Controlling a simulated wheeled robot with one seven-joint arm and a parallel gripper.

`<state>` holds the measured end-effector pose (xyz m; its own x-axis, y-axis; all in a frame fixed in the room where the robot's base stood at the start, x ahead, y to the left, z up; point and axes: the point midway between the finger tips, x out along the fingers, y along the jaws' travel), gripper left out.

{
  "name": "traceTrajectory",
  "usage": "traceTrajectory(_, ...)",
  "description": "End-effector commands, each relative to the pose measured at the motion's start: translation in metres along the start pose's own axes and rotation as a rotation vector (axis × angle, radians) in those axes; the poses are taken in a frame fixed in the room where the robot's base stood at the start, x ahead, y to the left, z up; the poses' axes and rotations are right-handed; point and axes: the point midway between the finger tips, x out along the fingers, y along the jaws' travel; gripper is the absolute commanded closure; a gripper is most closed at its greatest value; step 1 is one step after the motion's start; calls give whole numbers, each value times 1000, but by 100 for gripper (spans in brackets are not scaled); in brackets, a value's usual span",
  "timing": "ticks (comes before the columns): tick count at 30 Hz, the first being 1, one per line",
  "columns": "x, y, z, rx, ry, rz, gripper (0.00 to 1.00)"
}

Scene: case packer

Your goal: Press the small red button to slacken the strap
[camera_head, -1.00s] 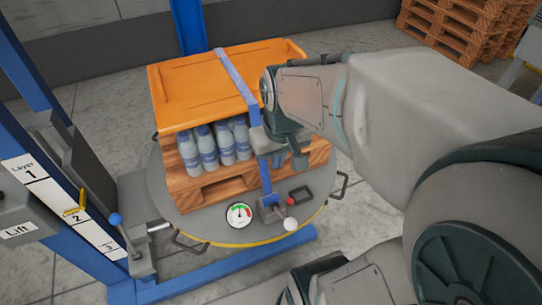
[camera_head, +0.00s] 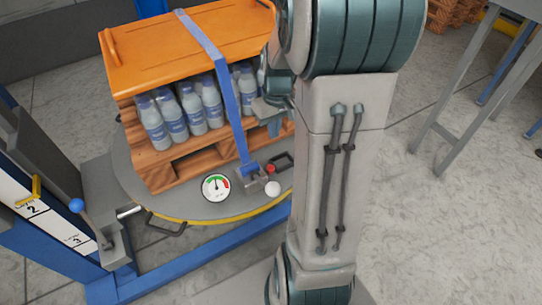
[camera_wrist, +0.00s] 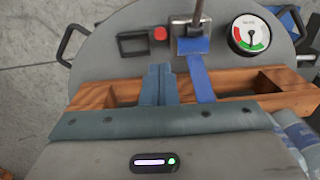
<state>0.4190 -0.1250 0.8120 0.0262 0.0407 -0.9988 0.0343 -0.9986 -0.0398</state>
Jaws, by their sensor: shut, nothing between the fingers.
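The small red button (camera_head: 270,168) sits on the round grey turntable, beside the strap ratchet (camera_head: 252,180). In the wrist view the red button (camera_wrist: 160,34) lies between a black rectangular frame (camera_wrist: 133,45) and the ratchet. The blue strap (camera_head: 228,100) runs over the orange lid and down to the ratchet. My gripper (camera_wrist: 158,70) is shut and empty, its fingertips apart from the button, over the wooden pallet edge. In the head view my gripper (camera_head: 274,125) shows beside the strap, partly hidden by my arm.
A pressure gauge (camera_head: 216,187) and a white ball knob (camera_head: 272,188) stand near the button. Bottles (camera_head: 190,110) fill the load under the orange lid (camera_head: 150,50). A blue-knobbed lever (camera_head: 77,206) stands at left. A grey table (camera_head: 480,45) is at right.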

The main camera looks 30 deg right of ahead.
Motion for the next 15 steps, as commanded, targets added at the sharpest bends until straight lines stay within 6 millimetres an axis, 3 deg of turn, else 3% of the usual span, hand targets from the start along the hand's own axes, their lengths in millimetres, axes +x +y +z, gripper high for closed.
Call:
traceTrajectory(5, 20, 0, 1, 0, -4, -2, 100)
traceTrajectory(15, 92, 0, 1, 0, -6, -3, 100)
